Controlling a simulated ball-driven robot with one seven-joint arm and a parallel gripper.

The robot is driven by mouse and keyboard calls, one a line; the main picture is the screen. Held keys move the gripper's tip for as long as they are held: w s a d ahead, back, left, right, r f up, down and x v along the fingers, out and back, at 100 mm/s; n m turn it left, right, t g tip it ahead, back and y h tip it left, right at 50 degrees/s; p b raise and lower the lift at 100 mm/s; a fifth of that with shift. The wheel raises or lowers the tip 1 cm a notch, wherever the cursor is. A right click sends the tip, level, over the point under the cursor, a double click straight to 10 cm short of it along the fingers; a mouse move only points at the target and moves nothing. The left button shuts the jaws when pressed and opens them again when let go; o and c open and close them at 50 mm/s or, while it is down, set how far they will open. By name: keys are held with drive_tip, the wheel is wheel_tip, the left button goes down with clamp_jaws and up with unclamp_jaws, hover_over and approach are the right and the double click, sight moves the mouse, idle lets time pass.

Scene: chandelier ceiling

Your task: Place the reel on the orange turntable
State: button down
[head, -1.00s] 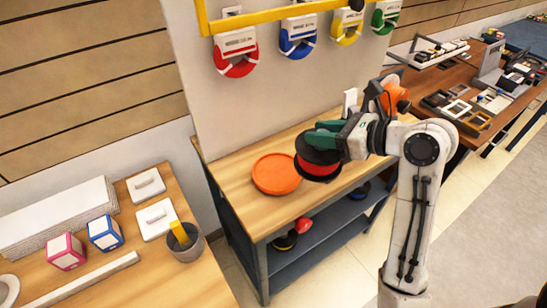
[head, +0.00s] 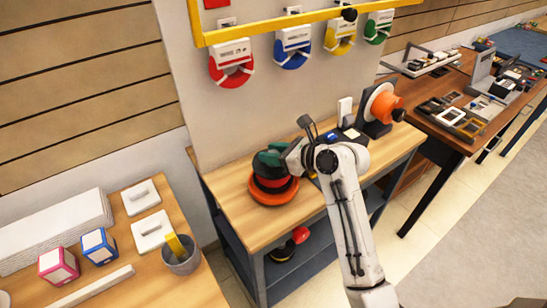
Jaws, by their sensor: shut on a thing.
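The reel (head: 271,183), black with a red band, is over the orange turntable (head: 270,199) on the wooden workbench. The turntable's orange rim shows around and below the reel. I cannot tell whether the reel touches the turntable or hovers just above it. My gripper (head: 270,158), with dark green fingers, comes from the right and is shut on the top part of the reel. The fingers hide part of the reel's upper side, and the reel hides the middle of the turntable.
An orange spool on a stand (head: 383,107) is at the bench's back right. Coloured coils (head: 231,70) hang on the panel behind, under a yellow rail (head: 290,24). More reels lie on the lower shelf (head: 290,245). A separate table with a grey cup (head: 181,256) is at left.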

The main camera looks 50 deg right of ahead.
drive_tip(key=shift+f, duration=0.85)
drive_tip(key=c, duration=0.7)
unclamp_jaws()
drive_tip(key=shift+f, duration=0.15)
drive_tip(key=shift+c, duration=0.2)
